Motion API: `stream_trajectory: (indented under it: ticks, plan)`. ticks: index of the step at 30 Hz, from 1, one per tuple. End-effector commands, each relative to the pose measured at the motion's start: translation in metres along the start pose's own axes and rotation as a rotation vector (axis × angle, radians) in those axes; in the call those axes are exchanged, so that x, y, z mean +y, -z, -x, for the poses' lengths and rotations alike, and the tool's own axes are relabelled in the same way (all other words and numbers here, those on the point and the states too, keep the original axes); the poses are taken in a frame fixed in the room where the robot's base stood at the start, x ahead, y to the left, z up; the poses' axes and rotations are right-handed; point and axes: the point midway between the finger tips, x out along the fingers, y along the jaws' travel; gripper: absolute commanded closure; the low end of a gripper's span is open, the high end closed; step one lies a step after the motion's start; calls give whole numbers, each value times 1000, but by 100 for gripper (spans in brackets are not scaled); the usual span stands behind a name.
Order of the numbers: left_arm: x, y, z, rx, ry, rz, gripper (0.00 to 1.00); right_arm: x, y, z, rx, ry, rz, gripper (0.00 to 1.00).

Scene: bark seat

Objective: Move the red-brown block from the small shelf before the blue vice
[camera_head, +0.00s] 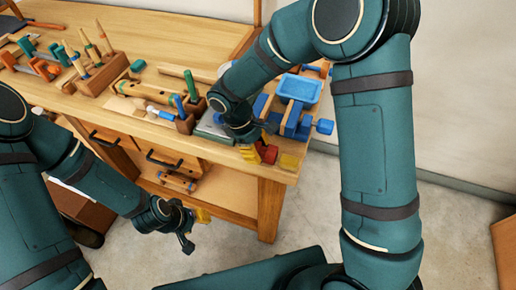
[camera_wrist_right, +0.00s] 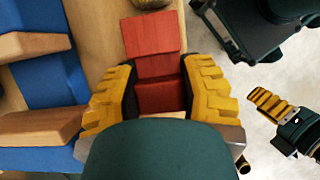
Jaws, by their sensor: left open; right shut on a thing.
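The red-brown block (camera_head: 268,153) is at the workbench's front right corner, between the fingers of my right gripper (camera_head: 269,157). In the right wrist view the stepped block (camera_wrist_right: 152,36) shows between the two yellow fingers (camera_wrist_right: 160,95), which are shut on it. I cannot tell whether it touches the bench top. The blue vice (camera_head: 298,90) stands just behind the block; its blue body and wooden jaws also show at the left of the right wrist view (camera_wrist_right: 45,75). My left gripper (camera_head: 193,226) is open and empty, low in front of the bench. I cannot make out the small shelf.
The wooden workbench (camera_head: 240,185) has tool racks (camera_head: 100,72) and several hand tools at the left and middle. A grey-green flat item (camera_head: 214,130) lies left of my right gripper. A lower compartment (camera_head: 220,190) holds a small clamp (camera_head: 177,181). The floor (camera_head: 320,215) right of the bench is clear.

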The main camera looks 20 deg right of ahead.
Motion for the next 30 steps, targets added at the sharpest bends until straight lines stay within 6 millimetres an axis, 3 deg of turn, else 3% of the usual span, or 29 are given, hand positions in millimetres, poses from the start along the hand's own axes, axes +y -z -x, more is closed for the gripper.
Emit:
stream_trajectory:
  ticks: [12, 13, 15, 22, 23, 24, 30]
  plan:
    - [-1, 0, -4, 0, 0, 0, 53, 0, 2, -6, 0, 0, 0, 96]
    - [-1, 0, -3, 0, 0, 0, 53, 0, 2, -6, 0, 0, 0, 50]
    - [-1, 0, -3, 0, 0, 0, 53, 0, 2, -5, 0, 0, 0, 28]
    - [-1, 0, -3, 0, 0, 0, 53, 0, 2, -5, 0, 0, 0, 28]
    - [-1, 0, -3, 0, 0, 0, 53, 0, 2, -5, 0, 0, 0, 13]
    - [-1, 0, -3, 0, 0, 0, 53, 0, 2, -5, 0, 0, 0, 5]
    - [-1, 0, -3, 0, 0, 0, 53, 1, 2, -5, 1, -1, -1, 5]
